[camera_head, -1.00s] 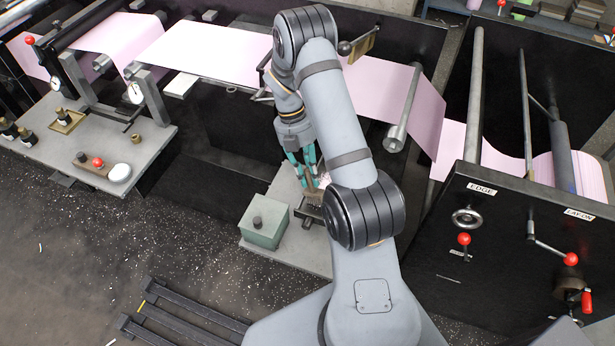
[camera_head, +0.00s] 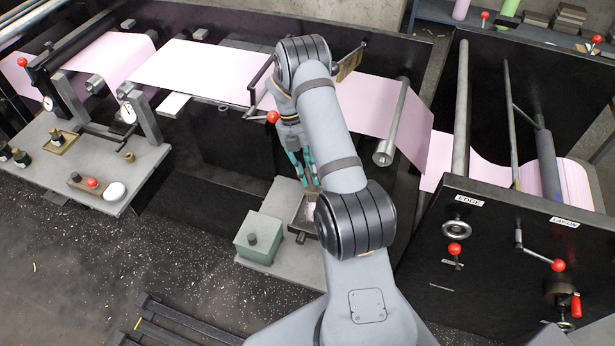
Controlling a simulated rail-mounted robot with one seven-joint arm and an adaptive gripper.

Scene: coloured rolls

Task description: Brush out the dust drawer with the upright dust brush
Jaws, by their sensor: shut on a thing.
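My gripper (camera_head: 306,178), with teal fingers, points down and is shut on the dust brush (camera_head: 313,188), of which a small brown part shows. The rest of the brush is hidden by the fingers and my arm. The dust drawer (camera_head: 298,226) is a shallow dark tray just below the gripper, on a grey plate. Pale dust shows in it, and my arm's elbow covers its right side. I cannot tell whether the brush touches the drawer.
A green box with a black knob (camera_head: 260,236) stands left of the drawer on the grey plate (camera_head: 285,268). The pink web (camera_head: 385,105) and a red-knobbed lever (camera_head: 272,117) are close behind my arm. A black panel with handles (camera_head: 500,250) stands at right.

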